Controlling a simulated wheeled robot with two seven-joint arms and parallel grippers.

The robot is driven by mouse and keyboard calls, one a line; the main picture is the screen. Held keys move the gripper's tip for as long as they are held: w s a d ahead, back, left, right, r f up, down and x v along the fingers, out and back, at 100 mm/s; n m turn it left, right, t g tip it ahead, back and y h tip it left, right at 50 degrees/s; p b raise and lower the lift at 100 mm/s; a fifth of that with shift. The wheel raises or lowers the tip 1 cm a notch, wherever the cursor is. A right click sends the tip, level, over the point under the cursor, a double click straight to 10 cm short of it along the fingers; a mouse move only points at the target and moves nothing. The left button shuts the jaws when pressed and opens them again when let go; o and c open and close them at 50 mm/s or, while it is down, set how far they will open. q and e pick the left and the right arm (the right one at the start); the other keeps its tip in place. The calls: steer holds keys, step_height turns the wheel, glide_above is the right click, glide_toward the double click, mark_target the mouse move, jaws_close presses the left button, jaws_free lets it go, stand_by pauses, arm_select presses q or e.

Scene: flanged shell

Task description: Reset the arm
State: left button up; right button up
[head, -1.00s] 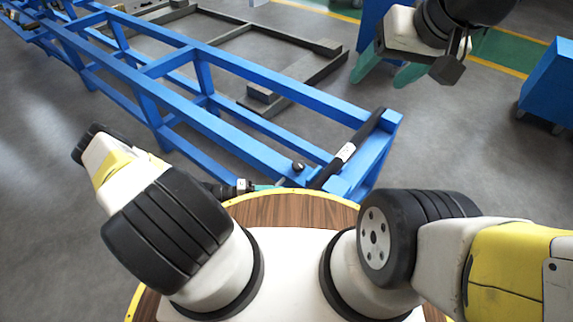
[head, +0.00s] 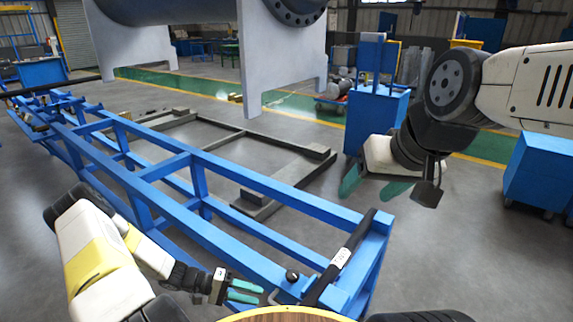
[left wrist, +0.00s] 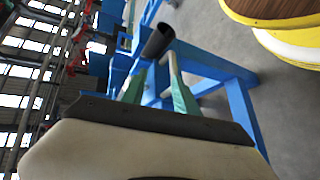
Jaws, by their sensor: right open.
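My left gripper (head: 244,290) is low in the head view, beside the near end of the blue frame. Its two green fingers are apart with nothing seen between them. In the left wrist view, the same fingers (left wrist: 156,88) are spread, with a dark cylinder end beyond them. My right gripper (head: 372,184) hangs at the right in the head view, its green fingers wide apart and empty. The flanged shell (head: 180,8) is at the top of the head view on grey support plates (head: 283,60); its upper part is cut off.
A long blue frame (head: 180,165) runs from far left to the centre, with a dark bar (head: 345,250) across its near end. Grey beams (head: 285,180) lie on the floor behind it. Blue cabinets (head: 540,175) stand at the right. Open floor (head: 455,255) lies at lower right.

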arm_select(q)
steer(key=a+r+m+y, duration=0.2)
steer(key=r+y, duration=0.3)
steer(key=r, duration=1)
steer(key=a+r+m+y, duration=0.15)
steer(key=r+y, duration=0.25)
steer(key=r, duration=1.1)
steer(key=s+r+t+y, duration=0.1)
steer(key=s+r+t, duration=0.2)
steer(key=s+r, duration=0.3)
steer(key=s+r+n+t+y, duration=0.1)
steer(key=s+r, duration=0.5)
steer(key=r, duration=0.6)
steer(key=shift+s+d+r+t+y, duration=0.15)
steer(key=shift+s+d+t+y, duration=0.25)
steer(key=shift+t, duration=0.8)
steer(key=shift+w+a+n, duration=0.1)
steer(key=shift+a+n, duration=0.05)
steer(key=shift+n, duration=0.1)
